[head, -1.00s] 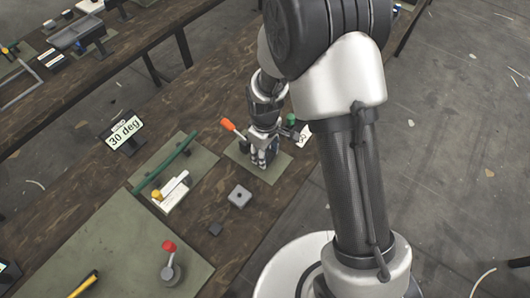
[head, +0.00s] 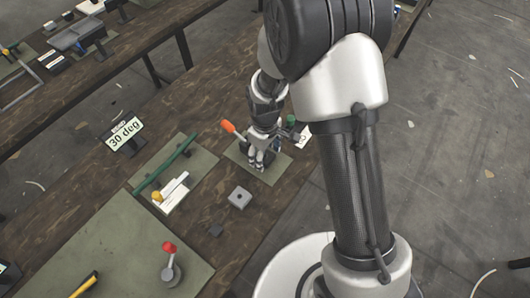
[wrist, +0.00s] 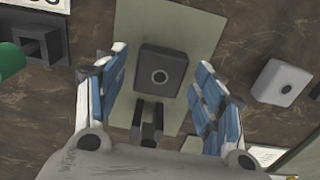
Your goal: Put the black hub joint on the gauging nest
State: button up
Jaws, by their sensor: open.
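The black hub joint (wrist: 161,72), a dark block with a round hole in its top, lies over a green mat (wrist: 195,22) in the wrist view. My gripper (wrist: 164,95) is open, with its blue-padded fingers apart on either side of the block. In the head view my gripper (head: 258,163) is low over the same mat (head: 277,175), and the fingers hide the block. Two dark prongs (wrist: 148,122) stand just below the block in the wrist view. I cannot tell which part is the gauging nest, or whether the block rests in it.
A grey block with a hole (head: 239,198) and a small dark pad (head: 215,230) lie nearby. An orange-handled lever (head: 230,128) and a green-knobbed device (head: 291,121) stand close to my gripper. A red-knobbed lever (head: 171,262) stands on a large mat. A "30 deg" sign (head: 125,131) is further left.

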jog(key=s+d+r+m+t+p, duration=0.1)
jog(key=d+r+p, duration=0.1)
jog(key=r, duration=0.9)
jog(key=s+d+r+m+p, duration=0.1)
jog(key=d+r+m, duration=0.1)
jog(key=r, duration=0.8)
jog(key=s+d+r+m+t, duration=0.1)
jog(key=s+d+r+m, duration=0.2)
jog(key=s+r, duration=0.3)
jog(key=s+d+r+m+t, duration=0.2)
jog(key=s+d+r+m, duration=0.2)
jog(key=s, duration=0.7)
notch_tip(320, 180, up, 2)
jog(key=shift+s+d+t, duration=0.3)
jog(key=shift+s+d, duration=0.05)
jog(key=shift+d, duration=0.45)
jog(key=shift+c, duration=0.5)
